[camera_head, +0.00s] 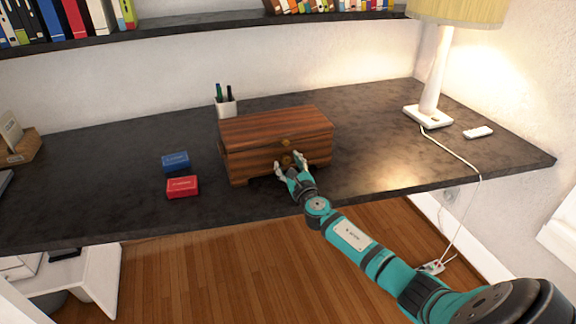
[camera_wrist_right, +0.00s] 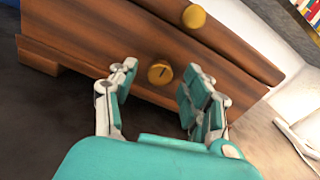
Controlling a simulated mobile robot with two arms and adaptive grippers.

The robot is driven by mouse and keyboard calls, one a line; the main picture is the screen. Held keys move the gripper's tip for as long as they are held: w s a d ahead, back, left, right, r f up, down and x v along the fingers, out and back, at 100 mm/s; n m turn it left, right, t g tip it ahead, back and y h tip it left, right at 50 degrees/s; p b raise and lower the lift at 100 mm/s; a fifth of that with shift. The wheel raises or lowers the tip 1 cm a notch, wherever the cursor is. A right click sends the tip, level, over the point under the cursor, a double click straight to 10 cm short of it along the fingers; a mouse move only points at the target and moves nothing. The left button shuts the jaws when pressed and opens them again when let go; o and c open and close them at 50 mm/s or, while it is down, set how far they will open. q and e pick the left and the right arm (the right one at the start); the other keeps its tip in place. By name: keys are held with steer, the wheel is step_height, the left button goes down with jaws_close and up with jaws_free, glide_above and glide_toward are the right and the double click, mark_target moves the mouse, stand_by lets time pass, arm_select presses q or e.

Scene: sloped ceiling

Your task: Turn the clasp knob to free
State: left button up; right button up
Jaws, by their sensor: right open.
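A wooden chest (camera_head: 246,152) with a shut lid stands on the dark desk. Its round brass clasp knob (camera_wrist_right: 160,73) sits on the front face and shows a dark slot mark. A second brass knob (camera_wrist_right: 194,16) is on the lid's front edge above it; it also shows in the head view (camera_head: 285,142). My right gripper (camera_head: 291,166) is at the chest's front, its fingers open. In the right wrist view the open fingers (camera_wrist_right: 158,86) stand on either side of the clasp knob, apart from it. In the head view the fingers partly cover the clasp knob. My left gripper is not in view.
A red box (camera_head: 182,187) and a blue box (camera_head: 175,161) lie left of the chest on the desk (camera_head: 110,165). A pen cup (camera_head: 226,107) stands behind the chest. A lamp (camera_head: 431,95) and its cord are at the right. A bookshelf (camera_head: 200,23) runs above.

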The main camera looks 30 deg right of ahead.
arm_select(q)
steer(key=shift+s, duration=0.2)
arm_select(e)
steer(key=shift+w, duration=0.2)
jaws_close()
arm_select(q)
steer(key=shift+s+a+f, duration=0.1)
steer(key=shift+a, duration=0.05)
arm_select(e)
steer(key=shift+m, duration=0.3)
steer(key=m+b, duration=0.1)
steer(key=m, duration=0.2)
steer(key=shift+m, duration=0.3)
steer(key=m+b, duration=0.1)
steer(key=m, duration=0.8)
steer(key=shift+m+b, duration=0.35)
steer(key=shift+m, duration=0.05)
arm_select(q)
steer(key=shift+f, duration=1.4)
arm_select(e)
steer(key=shift+m, duration=1.9)
steer(key=shift+f, duration=0.1)
